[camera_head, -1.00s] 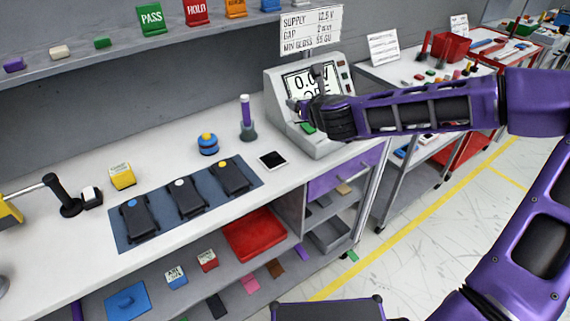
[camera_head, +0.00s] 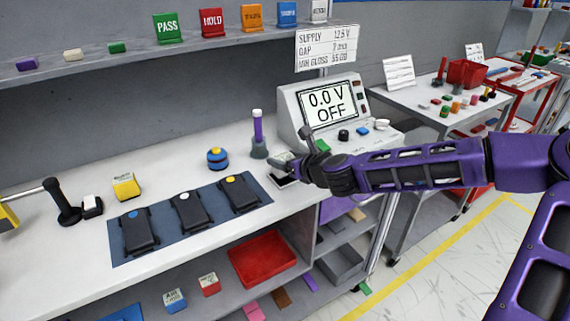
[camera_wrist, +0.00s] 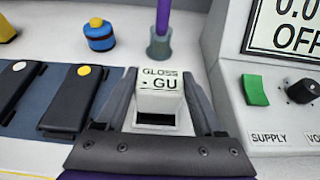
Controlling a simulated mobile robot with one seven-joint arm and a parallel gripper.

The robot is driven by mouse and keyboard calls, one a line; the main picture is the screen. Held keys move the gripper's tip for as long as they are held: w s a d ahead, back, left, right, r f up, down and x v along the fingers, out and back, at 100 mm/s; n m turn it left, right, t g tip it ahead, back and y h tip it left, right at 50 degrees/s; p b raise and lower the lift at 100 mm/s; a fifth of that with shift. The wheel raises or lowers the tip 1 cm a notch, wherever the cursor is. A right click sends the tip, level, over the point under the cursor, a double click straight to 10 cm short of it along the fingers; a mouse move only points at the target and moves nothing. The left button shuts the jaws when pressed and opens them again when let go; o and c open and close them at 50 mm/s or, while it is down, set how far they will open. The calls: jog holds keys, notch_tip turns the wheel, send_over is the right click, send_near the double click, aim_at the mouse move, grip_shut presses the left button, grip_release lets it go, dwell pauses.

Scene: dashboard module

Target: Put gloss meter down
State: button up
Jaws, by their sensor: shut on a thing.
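The gloss meter (camera_wrist: 160,98) is a small white block marked GLOSS GU. In the wrist view it sits between the two dark fingers of my gripper (camera_wrist: 160,90), which is shut on it. A dark tile with a white border (camera_head: 283,182) lies on the bench just under the gripper. I cannot tell whether the meter touches the tile or the bench.
A power supply (camera_head: 325,105) reading 0.0 V OFF stands to the right. A blue mat (camera_head: 165,222) with three black devices lies left. A red tray (camera_head: 262,248) is below.

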jog(key=shift+f, duration=0.4)
jog(key=shift+f, duration=0.2)
jog(key=o, duration=1.5)
jog(key=shift+r, duration=0.1)
jog(key=shift+r, duration=0.2)
jog(key=p+v, duration=0.2)
jog(key=v, duration=1)
jog(key=shift+f, duration=0.15)
